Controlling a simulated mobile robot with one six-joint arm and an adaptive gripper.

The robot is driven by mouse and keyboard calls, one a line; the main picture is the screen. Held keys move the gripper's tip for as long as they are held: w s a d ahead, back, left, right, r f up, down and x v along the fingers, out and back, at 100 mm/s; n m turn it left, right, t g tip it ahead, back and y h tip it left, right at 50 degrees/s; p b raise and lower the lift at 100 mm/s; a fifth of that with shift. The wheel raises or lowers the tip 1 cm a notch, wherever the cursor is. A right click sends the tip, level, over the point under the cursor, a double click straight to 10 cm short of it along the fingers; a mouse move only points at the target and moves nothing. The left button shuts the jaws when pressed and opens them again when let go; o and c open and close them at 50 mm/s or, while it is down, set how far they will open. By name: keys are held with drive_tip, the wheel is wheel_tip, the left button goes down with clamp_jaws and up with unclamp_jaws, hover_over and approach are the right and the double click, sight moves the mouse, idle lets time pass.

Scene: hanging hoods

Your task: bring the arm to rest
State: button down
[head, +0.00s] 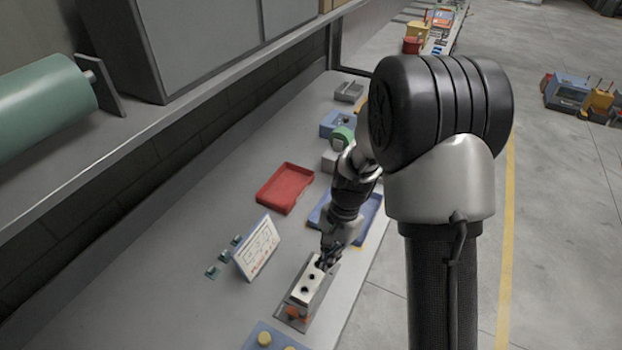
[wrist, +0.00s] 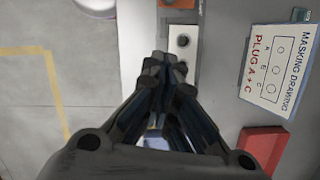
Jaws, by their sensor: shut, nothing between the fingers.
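My gripper (head: 327,259) is over the bench, just above the far end of a pale block with dark round holes (head: 308,284). In the wrist view my gripper (wrist: 165,62) has its fingertips together, with nothing seen between them. The block (wrist: 182,40) shows just beyond the fingertips there, with a dark hole in view. I cannot tell whether the fingertips touch it. My arm reaches out over the bench and hides part of it in the head view.
A masking drawing card (head: 258,250) stands left of the block. A red tray (head: 285,188) and a blue tray (head: 366,222) lie farther back. A blue tray with yellow pieces (head: 250,340) is at the front. A shelf with a green roll (head: 45,105) overhangs the left.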

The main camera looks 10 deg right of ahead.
drive_tip(key=s+r+n+t+h+b, duration=0.1)
drive_tip(key=s+r+n+t+b, duration=0.35)
drive_tip(key=r, duration=0.95)
drive_tip(key=s+d+r+n+t+h+b, duration=0.1)
drive_tip(key=s+n, duration=0.4)
drive_tip(key=s, duration=0.8)
wheel_tip(320, 180, up, 2)
drive_tip(key=shift+s+d+r+t+b, duration=0.2)
drive_tip(key=shift+s+d+t+b, duration=0.2)
drive_tip(key=shift+b, duration=0.5)
